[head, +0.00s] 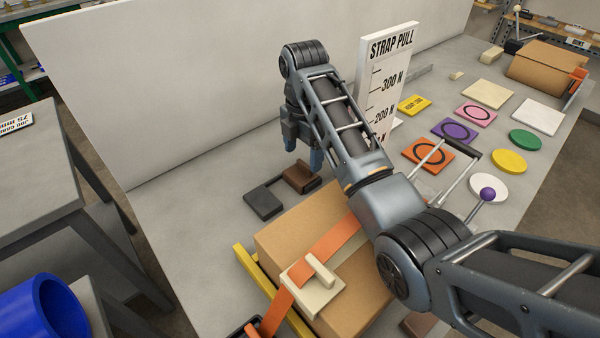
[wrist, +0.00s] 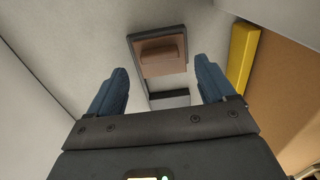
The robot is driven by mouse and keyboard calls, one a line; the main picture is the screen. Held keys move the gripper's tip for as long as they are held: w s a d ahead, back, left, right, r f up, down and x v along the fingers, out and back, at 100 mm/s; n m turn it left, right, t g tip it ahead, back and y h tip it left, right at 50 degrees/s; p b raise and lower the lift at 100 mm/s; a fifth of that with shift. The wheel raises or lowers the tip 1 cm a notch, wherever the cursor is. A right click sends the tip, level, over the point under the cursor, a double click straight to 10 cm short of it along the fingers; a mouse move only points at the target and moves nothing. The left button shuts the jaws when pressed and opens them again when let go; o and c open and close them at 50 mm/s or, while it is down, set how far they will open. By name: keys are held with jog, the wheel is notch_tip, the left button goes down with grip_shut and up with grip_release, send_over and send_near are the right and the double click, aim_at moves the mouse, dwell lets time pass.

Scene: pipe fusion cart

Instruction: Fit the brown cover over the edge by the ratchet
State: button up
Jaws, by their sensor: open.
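The brown cover (head: 302,178) sits on a dark grey holder (head: 263,203) on the table, left of the cardboard box. In the wrist view the cover (wrist: 165,68) has a raised grip on top and lies ahead between my fingers. My gripper (head: 303,155) is open and empty above and behind the cover, apart from it. Its two blue fingers also show in the wrist view (wrist: 160,70). The cardboard box (head: 290,235) has an orange strap (head: 330,240) over it. A cream cover (head: 312,285) sits on the strap near the box's near edge. I cannot make out the ratchet clearly.
A yellow bar (head: 243,262) runs along the box's left side. A white strap-pull gauge (head: 388,75) stands behind my arm. Coloured discs and tiles (head: 508,161) lie to the right. A large pale wall (head: 200,90) borders the table at the back left.

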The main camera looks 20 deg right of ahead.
aim_at(303, 165)
jog(key=shift+f, duration=1.65)
